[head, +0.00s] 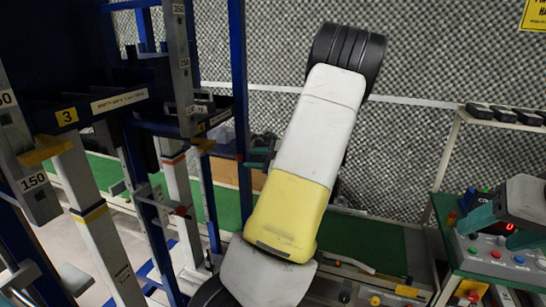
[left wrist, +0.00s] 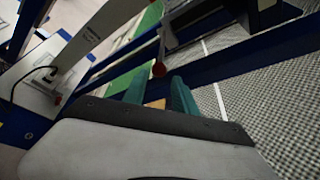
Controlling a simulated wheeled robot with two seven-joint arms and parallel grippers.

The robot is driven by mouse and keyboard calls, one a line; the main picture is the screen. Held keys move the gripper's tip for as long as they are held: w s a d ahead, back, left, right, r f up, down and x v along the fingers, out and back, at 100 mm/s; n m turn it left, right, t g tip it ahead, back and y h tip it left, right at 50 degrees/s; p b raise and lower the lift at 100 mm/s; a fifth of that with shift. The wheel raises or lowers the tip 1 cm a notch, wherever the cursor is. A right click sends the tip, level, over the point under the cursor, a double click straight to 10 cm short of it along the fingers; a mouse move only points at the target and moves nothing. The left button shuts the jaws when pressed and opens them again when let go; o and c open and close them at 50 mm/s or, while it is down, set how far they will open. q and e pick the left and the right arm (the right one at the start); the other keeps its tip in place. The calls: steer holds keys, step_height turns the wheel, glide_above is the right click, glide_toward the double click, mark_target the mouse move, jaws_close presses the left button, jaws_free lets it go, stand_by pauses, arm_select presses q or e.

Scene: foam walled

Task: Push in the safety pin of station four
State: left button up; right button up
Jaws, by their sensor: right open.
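My left gripper (head: 260,153) is beside the blue upright at the station frame, partly hidden behind my own arm. In the left wrist view its two teal fingers (left wrist: 158,95) stand apart, with nothing clearly held between them. A red round knob (left wrist: 158,69) on a thin stem, which looks like a safety pin, is just beyond the fingertips and apart from them. The number of its station cannot be read. In the head view another red knob (head: 181,211) sits on a lower bracket. My right gripper (head: 502,228) is open at the right, over the control panel.
A frame with a yellow "3" label (head: 66,116) and a weight marked 150 (head: 34,182) stands at the left. The control box (head: 494,257) with coloured buttons is at the right. A green belt (head: 360,240) runs behind, before a foam wall (head: 430,60).

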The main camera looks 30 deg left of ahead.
mark_target(242, 158)
arm_select(q)
steer(key=x, duration=0.5)
steer(key=shift+c, duration=0.2)
jaws_close()
steer(key=shift+a, duration=0.1)
stand_by(1.1)
